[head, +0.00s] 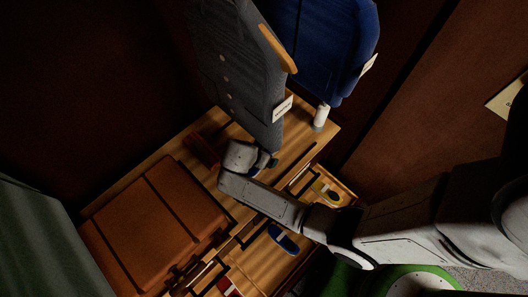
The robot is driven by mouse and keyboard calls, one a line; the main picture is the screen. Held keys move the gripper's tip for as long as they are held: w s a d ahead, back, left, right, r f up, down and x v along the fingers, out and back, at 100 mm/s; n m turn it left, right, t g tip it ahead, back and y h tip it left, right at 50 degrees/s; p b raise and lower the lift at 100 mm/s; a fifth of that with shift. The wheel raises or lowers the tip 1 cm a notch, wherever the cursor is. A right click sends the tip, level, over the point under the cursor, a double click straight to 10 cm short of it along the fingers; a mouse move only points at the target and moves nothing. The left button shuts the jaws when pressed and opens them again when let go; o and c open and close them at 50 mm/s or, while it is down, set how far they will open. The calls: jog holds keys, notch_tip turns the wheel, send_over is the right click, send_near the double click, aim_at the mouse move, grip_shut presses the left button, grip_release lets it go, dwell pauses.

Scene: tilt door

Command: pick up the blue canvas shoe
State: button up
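The blue canvas shoe (284,239) appears as a small blue shape with a pale band. It lies in an opened compartment of the wooden cabinet (262,268), just below my forearm in the picture. My arm reaches in from the right across the cabinet. My gripper (265,164) is at the arm's far end, above the cabinet top and up-left of the shoe, clearly apart from it. The fingers are small and dark beside a bluish-green patch, so I cannot tell whether they are open or what that patch is.
A yellow shoe (325,193) and a red shoe (228,288) lie in neighbouring compartments. A brown suitcase (150,228) covers the cabinet's left. A grey coat (235,70) and a blue coat (325,45) hang above. A pale cylinder (321,117) stands at the cabinet's back right.

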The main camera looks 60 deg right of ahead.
jog(key=c, duration=1.1)
jog(key=shift+c, duration=0.2)
jog(key=shift+r, duration=0.15)
